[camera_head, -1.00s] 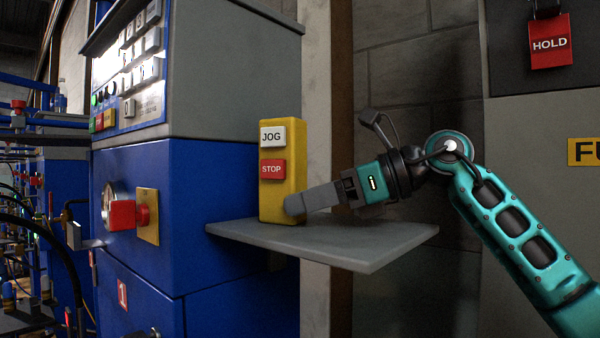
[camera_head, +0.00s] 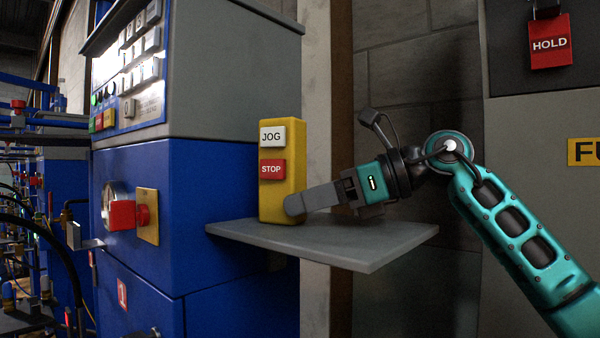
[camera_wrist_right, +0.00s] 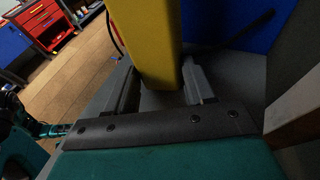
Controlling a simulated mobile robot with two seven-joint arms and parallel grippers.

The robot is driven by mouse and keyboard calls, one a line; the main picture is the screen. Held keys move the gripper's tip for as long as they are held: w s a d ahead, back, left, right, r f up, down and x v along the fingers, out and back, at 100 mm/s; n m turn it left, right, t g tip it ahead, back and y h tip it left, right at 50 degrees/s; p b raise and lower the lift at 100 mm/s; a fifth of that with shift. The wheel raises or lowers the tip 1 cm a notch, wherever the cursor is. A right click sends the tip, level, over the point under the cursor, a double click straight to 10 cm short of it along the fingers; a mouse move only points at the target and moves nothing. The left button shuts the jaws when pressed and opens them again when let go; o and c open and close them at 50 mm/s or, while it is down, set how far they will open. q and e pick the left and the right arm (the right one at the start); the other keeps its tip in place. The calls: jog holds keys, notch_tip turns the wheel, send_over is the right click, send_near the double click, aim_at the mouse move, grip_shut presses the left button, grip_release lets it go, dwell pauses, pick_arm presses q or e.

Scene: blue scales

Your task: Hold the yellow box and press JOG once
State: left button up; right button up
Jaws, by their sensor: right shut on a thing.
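The yellow box (camera_head: 297,155) stands upright on a grey shelf (camera_head: 350,241) beside the blue machine. Its face carries a white JOG button (camera_head: 272,136) above a red STOP button (camera_head: 272,169). My right gripper (camera_head: 295,205) comes in from the right and is shut on the lower part of the box. One finger lies across the front lower edge. In the right wrist view the yellow box (camera_wrist_right: 145,40) stands between the two fingers (camera_wrist_right: 160,90). No finger touches JOG. My left gripper is not in view.
A red HOLD tag (camera_head: 549,42) hangs at the upper right. The shelf's right part is bare under my gripper.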

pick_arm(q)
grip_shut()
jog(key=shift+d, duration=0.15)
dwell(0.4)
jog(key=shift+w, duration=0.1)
